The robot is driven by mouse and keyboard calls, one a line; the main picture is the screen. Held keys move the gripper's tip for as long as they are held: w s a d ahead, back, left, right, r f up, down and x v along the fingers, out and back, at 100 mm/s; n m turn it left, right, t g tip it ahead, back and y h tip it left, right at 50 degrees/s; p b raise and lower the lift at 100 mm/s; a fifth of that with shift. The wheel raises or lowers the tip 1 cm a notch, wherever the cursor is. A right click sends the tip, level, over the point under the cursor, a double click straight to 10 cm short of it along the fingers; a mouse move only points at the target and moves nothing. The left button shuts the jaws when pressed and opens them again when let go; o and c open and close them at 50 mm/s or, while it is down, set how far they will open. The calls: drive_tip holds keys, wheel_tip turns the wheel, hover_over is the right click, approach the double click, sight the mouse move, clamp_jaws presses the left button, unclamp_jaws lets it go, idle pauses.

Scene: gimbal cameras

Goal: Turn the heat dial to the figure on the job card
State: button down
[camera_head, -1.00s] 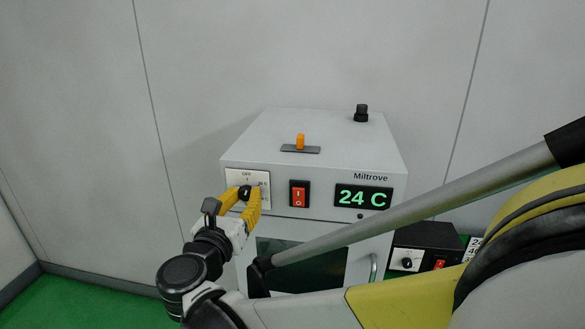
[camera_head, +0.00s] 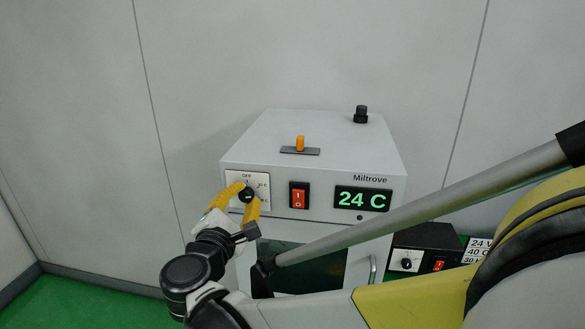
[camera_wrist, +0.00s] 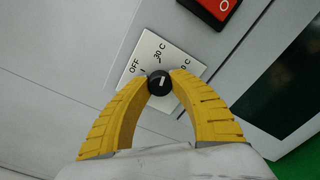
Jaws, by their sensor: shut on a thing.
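The heat dial (camera_head: 247,195) is a small black knob on a white scale plate (camera_head: 262,180) at the front left of the Miltrove oven. My gripper (camera_head: 247,194) has its yellow fingers shut on the dial from both sides. In the wrist view the dial (camera_wrist: 160,82) sits between the fingertips, with a short white mark on its face. OFF and 30 C are readable there; another label ending in "0 C" is partly covered by the right finger. I cannot tell the exact setting. The job card (camera_head: 478,250) at right shows "24 V", "40 C" and a cut-off line starting "30".
The green display (camera_head: 362,199) reads 24 C. A red rocker switch (camera_head: 299,196) is right of the dial. An orange lever (camera_head: 300,144) and black knob (camera_head: 361,114) are on top. A small black box (camera_head: 423,248) stands at right. My arm crosses the oven door.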

drive_tip(key=m, duration=0.4)
drive_tip(key=shift+r+m, duration=0.1)
drive_tip(key=shift+m, duration=2)
drive_tip(key=shift+y, duration=0.3)
drive_tip(key=c, duration=1.1)
unclamp_jaws()
